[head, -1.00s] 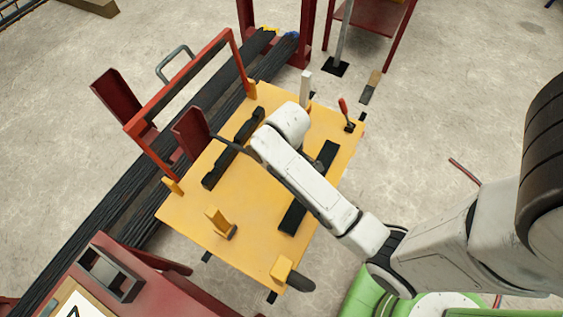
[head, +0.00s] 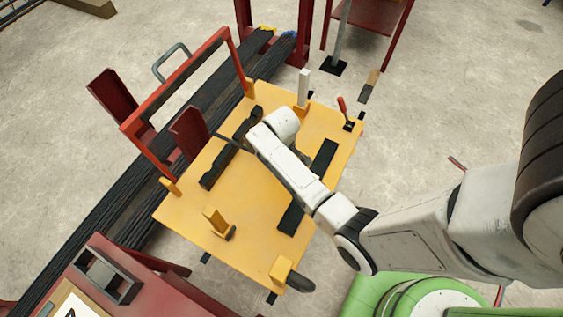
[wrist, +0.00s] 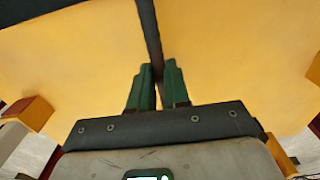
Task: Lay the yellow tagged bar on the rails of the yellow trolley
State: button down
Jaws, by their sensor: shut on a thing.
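The yellow trolley (head: 248,205) stands in the middle of the head view, with a black notched rail (head: 217,169) on its left and another black rail (head: 322,162) on its right. In the wrist view my gripper (wrist: 158,72) has its green fingers shut on a thin dark bar (wrist: 149,28), with the yellow deck below. The bar also shows as a dark line by the left rail in the head view (head: 228,141). No yellow tag shows on its visible part. My wrist hides the gripper in the head view. I cannot tell whether the bar touches the rails.
Upright yellow blocks (head: 217,222), a pale post (head: 303,88) and a red-handled clamp (head: 343,107) stand on the trolley. A red frame (head: 178,82) rises along its left side, over long dark bar bundles (head: 105,215). A red bench (head: 150,290) is at the lower left.

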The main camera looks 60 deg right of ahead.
jog(key=shift+f, duration=0.1)
jog(key=c, duration=1.1)
grip_release()
notch_tip(320, 180, up, 12)
jog(key=p, duration=0.1)
jog(key=s+a+r+m+t, duration=0.1)
jog(key=s+a+r, duration=0.2)
jog(key=s+a, duration=0.8)
jog(key=s, duration=0.2)
jog(key=shift+s+a, duration=0.2)
jog(key=shift+s, duration=0.2)
